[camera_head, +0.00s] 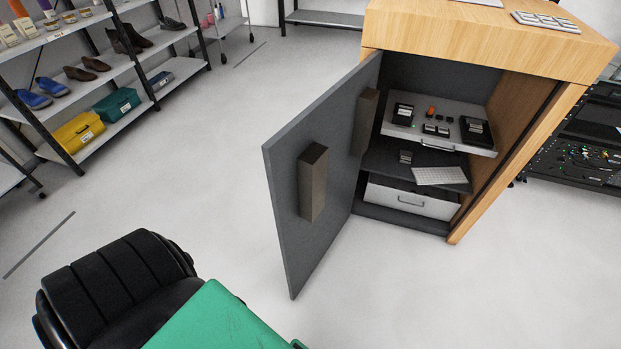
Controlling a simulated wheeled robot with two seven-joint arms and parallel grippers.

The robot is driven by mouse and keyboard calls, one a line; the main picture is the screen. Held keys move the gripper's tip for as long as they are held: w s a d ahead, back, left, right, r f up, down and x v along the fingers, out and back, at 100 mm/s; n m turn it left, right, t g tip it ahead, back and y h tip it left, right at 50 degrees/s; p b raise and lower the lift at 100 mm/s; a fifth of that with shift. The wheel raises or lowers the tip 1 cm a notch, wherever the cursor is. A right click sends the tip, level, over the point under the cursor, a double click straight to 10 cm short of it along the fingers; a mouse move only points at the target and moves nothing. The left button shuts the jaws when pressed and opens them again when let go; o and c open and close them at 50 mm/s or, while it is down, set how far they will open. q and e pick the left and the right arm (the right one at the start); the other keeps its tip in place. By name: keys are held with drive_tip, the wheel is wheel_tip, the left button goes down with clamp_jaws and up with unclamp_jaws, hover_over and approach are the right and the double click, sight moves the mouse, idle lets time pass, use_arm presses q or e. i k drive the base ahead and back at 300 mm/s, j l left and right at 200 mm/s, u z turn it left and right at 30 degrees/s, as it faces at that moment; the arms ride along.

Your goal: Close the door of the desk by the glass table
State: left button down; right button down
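The desk (480,27) is a light wood cabinet at the upper right, open toward me. Its dark grey door (325,235) is hinged on the cabinet's left side and stands wide open, swung out toward me. Inside are shelves with small devices, a white keyboard (441,176) and a white drawer (412,200). No glass table can be made out. Neither of my grippers is in view.
A black ribbed seat-like object (118,275) and a green surface (215,320) are at the lower left. Shelves with shoes and boxes (80,132) stand at the upper left. A black rack (580,145) stands right of the desk. The pale floor around the door is clear.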

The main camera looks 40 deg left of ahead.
sight(312, 164)
drive_tip(key=j+z, duration=0.2)
drive_tip(key=j, duration=0.95)
drive_tip(key=k+j+z, duration=0.2)
drive_tip(key=j, duration=0.9)
drive_tip(key=i, duration=0.1)
